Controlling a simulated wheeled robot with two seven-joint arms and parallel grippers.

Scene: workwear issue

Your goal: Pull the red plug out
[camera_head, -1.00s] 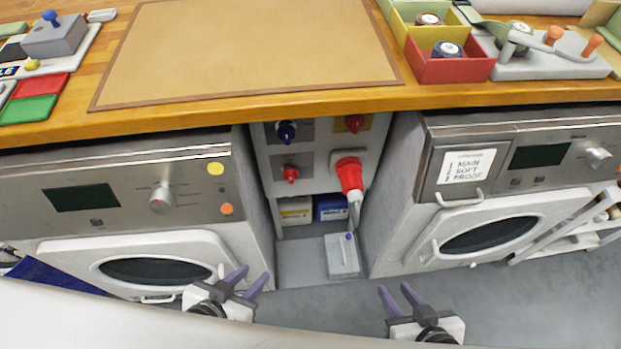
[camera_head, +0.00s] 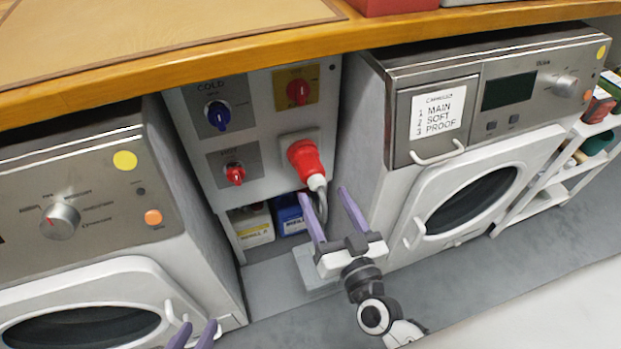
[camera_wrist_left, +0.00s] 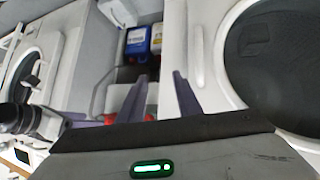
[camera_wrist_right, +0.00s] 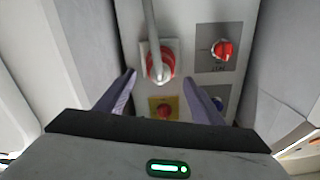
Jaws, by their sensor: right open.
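The red plug (camera_head: 307,163) sits in a socket on the grey panel between the two machines, with a grey cable hanging from its pale end. My right gripper (camera_head: 324,193) is open and empty, its fingers pointing up at the panel just below and in front of the plug. In the right wrist view the plug (camera_wrist_right: 160,67) shows between the two open fingertips, seen from its cable end; I see no contact. My left gripper (camera_head: 197,328) is low at the bottom edge of the head view. The left wrist view shows its fingers (camera_wrist_left: 159,80) apart and empty.
The panel also has a blue knob (camera_head: 217,115), a red knob (camera_head: 235,174) and a red switch on yellow (camera_head: 298,92). Yellow and blue containers (camera_head: 290,214) stand below. The left machine (camera_head: 90,205) and right machine (camera_head: 455,190) flank the gap. The wooden worktop (camera_head: 230,55) overhangs it.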

